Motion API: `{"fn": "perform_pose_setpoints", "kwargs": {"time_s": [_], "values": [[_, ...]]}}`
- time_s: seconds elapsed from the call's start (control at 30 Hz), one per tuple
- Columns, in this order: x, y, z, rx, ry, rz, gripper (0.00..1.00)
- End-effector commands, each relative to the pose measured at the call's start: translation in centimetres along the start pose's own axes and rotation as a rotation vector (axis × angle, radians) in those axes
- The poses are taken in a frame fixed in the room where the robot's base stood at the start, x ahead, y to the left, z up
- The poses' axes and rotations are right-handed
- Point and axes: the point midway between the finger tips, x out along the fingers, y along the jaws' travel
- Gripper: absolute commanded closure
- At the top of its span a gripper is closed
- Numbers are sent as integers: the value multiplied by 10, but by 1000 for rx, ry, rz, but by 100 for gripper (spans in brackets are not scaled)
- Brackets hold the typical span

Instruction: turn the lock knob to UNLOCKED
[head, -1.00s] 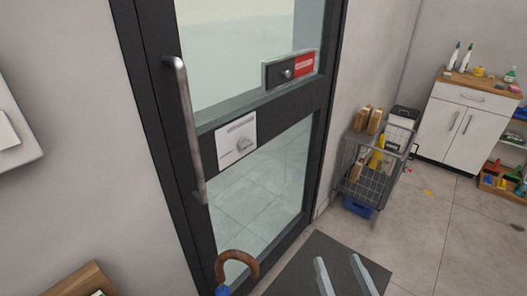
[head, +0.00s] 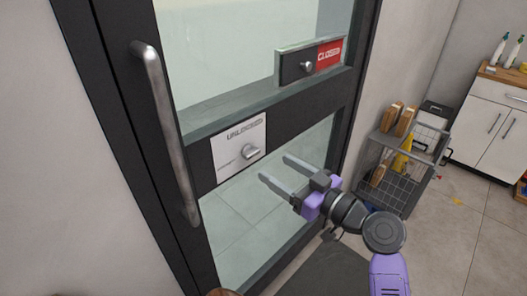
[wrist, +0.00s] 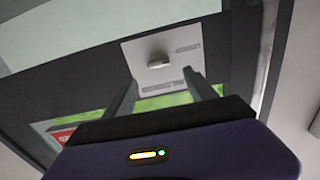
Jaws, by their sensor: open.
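The lock knob (head: 251,153) is a small silver knob on a white plate (head: 226,148) fixed to the dark door's crossbar. The plate has a word at the top that reads like UNLOCKED and smaller lettering at the left of the knob. My gripper (head: 274,167) is open and empty, a little to the right of and below the knob, apart from it. In the wrist view the knob (wrist: 158,60) shows ahead, beyond and between the two open fingers (wrist: 166,92). Which label the knob points at is hard to tell.
A long vertical metal handle (head: 168,130) stands out left of the plate. A sliding sign (head: 311,60) with a red CLOSED part sits higher on the glass. A wire cart (head: 400,165) stands on the floor at the right, near a white cabinet (head: 490,125).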

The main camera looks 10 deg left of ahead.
Motion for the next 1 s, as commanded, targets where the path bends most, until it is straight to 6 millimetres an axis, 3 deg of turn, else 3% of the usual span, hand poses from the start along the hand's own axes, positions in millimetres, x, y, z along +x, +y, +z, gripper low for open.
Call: {"fn": "perform_pose_setpoints", "kwargs": {"time_s": [0.6,0.97,1.0], "values": [[72,1,-1,-14,-1,3,35],[77,1,0,-14,-1,5,35],[77,1,0,-14,-1,5,42]]}}
